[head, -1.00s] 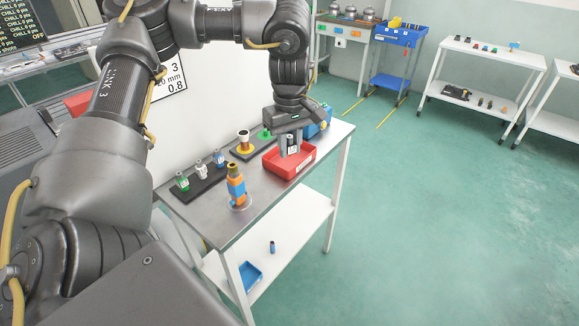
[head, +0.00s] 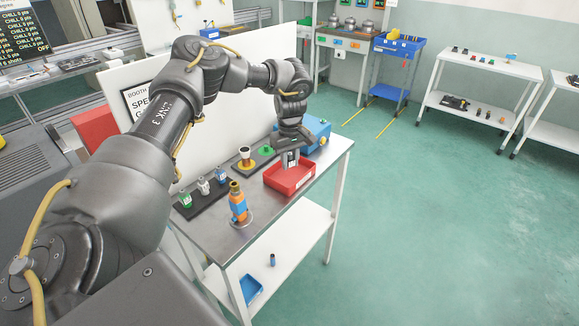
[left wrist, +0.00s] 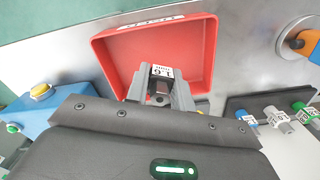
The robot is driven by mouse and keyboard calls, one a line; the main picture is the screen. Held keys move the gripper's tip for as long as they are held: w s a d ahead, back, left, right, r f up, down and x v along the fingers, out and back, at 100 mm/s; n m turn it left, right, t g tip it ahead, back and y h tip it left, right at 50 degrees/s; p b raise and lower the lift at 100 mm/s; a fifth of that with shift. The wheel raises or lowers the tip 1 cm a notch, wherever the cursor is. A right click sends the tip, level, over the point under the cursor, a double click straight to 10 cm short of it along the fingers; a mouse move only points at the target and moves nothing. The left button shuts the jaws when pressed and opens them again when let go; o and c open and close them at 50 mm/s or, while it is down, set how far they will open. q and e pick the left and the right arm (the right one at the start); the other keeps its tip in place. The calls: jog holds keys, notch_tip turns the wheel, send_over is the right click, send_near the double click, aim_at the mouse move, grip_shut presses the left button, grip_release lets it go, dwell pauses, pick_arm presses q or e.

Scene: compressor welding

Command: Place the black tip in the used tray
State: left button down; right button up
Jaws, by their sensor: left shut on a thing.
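My left gripper (head: 291,160) points down over the red tray (head: 291,187) on the metal table. It is shut on the black tip (left wrist: 161,88), a small dark piece with a white label, gripped between the fingertips in the left wrist view. The red tray (left wrist: 112,62) opens around and beyond the fingers there, and its floor looks empty where visible. The tray has a white label on its front wall, too small to read. I cannot tell whether the tip touches the tray floor. My right gripper is not in view.
A blue box (head: 316,130) stands behind the tray. An orange and blue torch (head: 238,205) stands upright in front. A dark plate (head: 262,158) carries yellow and green pieces. A blue bin (head: 250,289) is on the lower shelf.

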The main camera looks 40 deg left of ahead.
aim_at(290, 176)
pick_arm(q)
jog(key=shift+w+a+f, duration=0.15)
jog(key=shift+a+f, duration=0.05)
jog(key=shift+f, duration=0.1)
notch_tip(290, 176, down, 2)
jog(key=shift+f+p, duration=0.1)
jog(key=shift+p, duration=0.65)
jog(key=shift+f, duration=0.45)
jog(key=c, duration=1.2)
grip_release()
jog(key=shift+f, duration=0.15)
